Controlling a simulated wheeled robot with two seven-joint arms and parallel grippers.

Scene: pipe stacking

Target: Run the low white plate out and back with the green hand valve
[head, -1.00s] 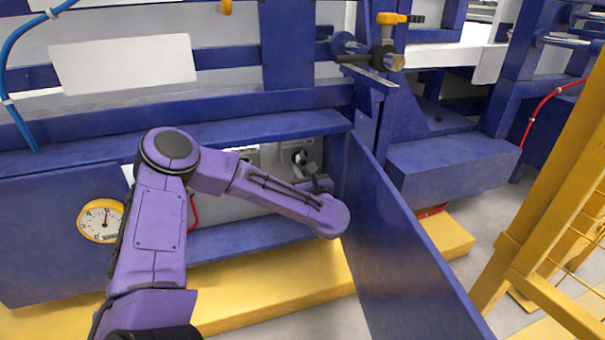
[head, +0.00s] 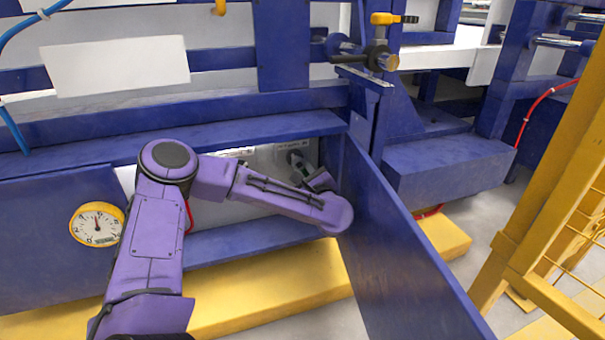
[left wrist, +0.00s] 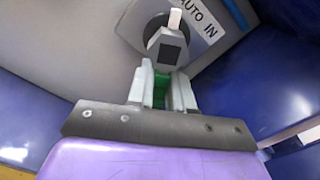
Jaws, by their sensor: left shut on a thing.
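My left gripper (head: 312,176) reaches into the recess low in the blue frame. In the left wrist view my left gripper (left wrist: 162,88) has its two pale fingers closed on the green hand valve (left wrist: 159,92). Only a narrow green strip shows between the fingers; a grey block and round dark mount are beyond it, beside an "AUTO IN" label. In the head view my arm and gripper hide the green part. A pale panel (head: 255,195) shows low in the recess, partly behind my arm; I cannot tell if it is the low white plate. My right gripper is out of view.
An open blue door (head: 400,250) stands just right of my left wrist. A dial gauge (head: 98,224) is at the left. A white rectangular plate (head: 115,66) and a yellow-handled valve (head: 385,19) are higher up. A yellow ladder frame (head: 540,200) stands at the right.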

